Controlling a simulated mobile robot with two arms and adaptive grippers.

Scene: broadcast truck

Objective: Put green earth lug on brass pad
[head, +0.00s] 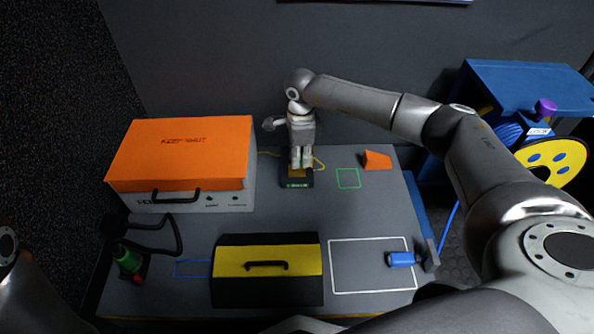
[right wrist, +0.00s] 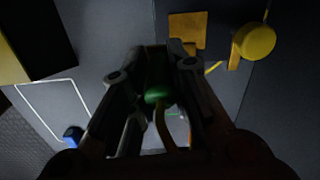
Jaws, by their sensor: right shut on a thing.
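In the head view my right gripper (head: 301,164) points down over the brass pad (head: 295,171), which sits on a small dark base with a green label. In the right wrist view the fingers (right wrist: 157,100) are shut on the green earth lug (right wrist: 157,96), with a yellow lead running from it. A brass-coloured plate (right wrist: 187,29) shows just beyond the fingers. The fingers hide the lug in the head view, and I cannot tell whether it touches the pad. My left gripper is not in view.
An orange-lidded case (head: 180,150) stands left of the pad. A yellow-and-black toolbox (head: 267,285) is in front. An orange wedge (head: 376,160) and a green outline (head: 348,169) lie to the right.

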